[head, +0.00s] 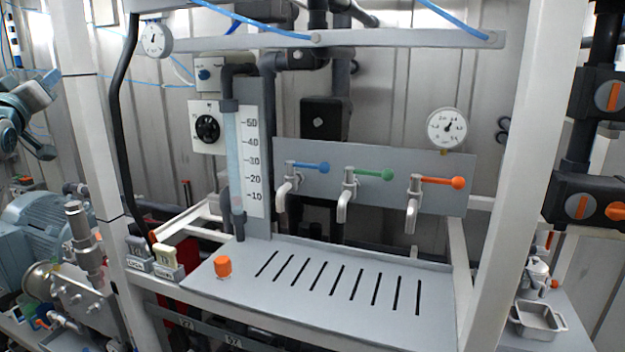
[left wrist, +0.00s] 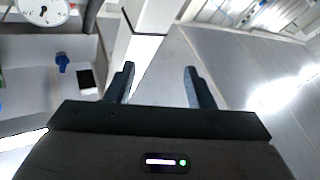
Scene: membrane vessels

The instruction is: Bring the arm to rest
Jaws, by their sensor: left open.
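My left gripper (head: 40,112) is at the upper left edge of the head view, left of the white frame post (head: 88,130). It is raised above the blue-grey motor (head: 50,228) and apart from it. In the left wrist view my left gripper (left wrist: 161,84) has its two dark fingers spread with nothing between them. A white post (left wrist: 146,45) shows beyond the fingers there. My right gripper is in neither view.
A grey bench (head: 330,290) with drain slots stands in the middle, under blue, green and orange taps (head: 372,174). An orange cap (head: 223,266) sits on it. A sight tube (head: 233,160), two gauges and white posts surround it. A metal tray (head: 538,318) is at right.

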